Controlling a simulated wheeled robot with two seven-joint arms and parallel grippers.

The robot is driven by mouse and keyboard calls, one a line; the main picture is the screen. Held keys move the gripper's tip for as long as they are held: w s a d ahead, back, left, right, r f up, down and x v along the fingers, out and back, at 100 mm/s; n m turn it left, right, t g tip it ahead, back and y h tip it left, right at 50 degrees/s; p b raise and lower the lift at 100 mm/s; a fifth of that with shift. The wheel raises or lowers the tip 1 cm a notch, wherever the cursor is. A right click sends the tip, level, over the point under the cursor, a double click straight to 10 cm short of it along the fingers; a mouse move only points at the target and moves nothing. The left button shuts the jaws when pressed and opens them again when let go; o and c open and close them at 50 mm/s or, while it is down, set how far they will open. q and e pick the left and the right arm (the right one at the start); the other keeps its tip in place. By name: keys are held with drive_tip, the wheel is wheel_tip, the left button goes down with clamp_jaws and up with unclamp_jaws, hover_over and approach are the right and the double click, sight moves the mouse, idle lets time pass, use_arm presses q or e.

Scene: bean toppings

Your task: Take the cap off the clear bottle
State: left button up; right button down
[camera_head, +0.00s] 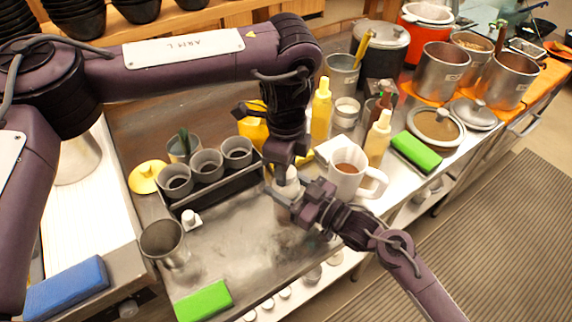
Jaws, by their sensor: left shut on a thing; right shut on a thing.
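The clear bottle (288,187) is upright at the centre of the metal counter, largely hidden by my two grippers. My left gripper (284,170) comes down from above and is shut at the top of the bottle, where the cap is; the cap itself is hidden. My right gripper (291,205) comes in from the lower right and is shut on the body of the bottle. I cannot tell whether the cap is apart from the bottle.
A black rack (215,180) with several grey cups stands to the left. A white mug (346,172) with brown contents is close on the right, near yellow bottles (321,112). A metal cup (163,242) and a green sponge (203,301) are nearer. Bare counter (245,257) lies in front.

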use_arm(q)
drive_tip(key=n, duration=0.6)
drive_tip(key=shift+w+n, duration=0.1)
drive_tip(key=shift+n, duration=0.2)
drive_tip(key=n, duration=0.4)
drive_tip(key=shift+n, duration=0.3)
drive_tip(key=shift+r, duration=0.25)
drive_tip(key=shift+r, duration=0.9)
drive_tip(key=shift+r, duration=2)
use_arm(e)
drive_tip(key=c, duration=0.5)
unclamp_jaws()
